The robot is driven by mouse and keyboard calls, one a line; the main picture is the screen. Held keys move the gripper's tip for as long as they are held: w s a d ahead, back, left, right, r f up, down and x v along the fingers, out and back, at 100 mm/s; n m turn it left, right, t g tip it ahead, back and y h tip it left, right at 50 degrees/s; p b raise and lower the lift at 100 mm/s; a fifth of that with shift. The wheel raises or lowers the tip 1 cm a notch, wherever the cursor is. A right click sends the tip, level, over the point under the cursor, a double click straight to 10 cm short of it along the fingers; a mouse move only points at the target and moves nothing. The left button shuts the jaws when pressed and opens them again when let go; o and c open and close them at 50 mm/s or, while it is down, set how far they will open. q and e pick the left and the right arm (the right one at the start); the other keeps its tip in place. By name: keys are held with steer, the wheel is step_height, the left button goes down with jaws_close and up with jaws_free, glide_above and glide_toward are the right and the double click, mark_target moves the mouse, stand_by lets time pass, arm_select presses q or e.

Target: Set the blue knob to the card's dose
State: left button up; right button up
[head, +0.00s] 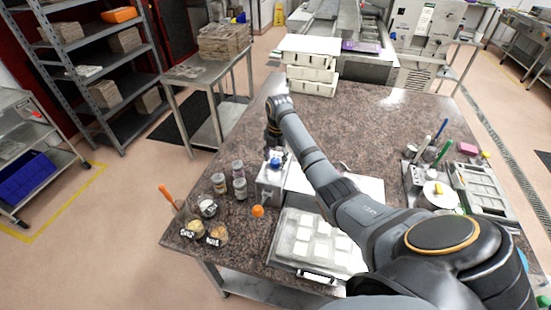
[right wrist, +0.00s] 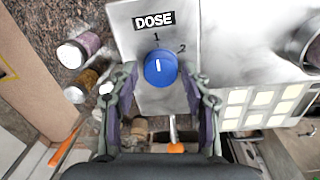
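The blue knob (head: 275,163) sits on top of a metal dosing box (head: 269,188) on the worktop. In the right wrist view the blue knob (right wrist: 158,79) is on a plate (right wrist: 128,18) lettered DOSE, with marks 1 and 2. Its white pointer line points up, towards the 1. My right gripper (head: 272,141) is above the box. Its fingers (right wrist: 160,75) stand open on either side of the knob, with small gaps between fingertips and knob. I cannot make out the dose card in either view. My left gripper is out of view.
An orange ball handle (head: 257,211) sticks out at the front of the box. Several jars (head: 239,188) stand to its left, with small bowls (head: 216,234) in front. A mould tray (head: 283,245) with white squares lies to the right.

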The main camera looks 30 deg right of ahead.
mark_target(277, 161)
steer(key=shift+o, duration=0.5)
steer(key=r, duration=0.7)
steer(key=shift+s+d+r, duration=0.1)
steer(key=shift+s+r, duration=0.1)
steer(key=shift+r, duration=0.05)
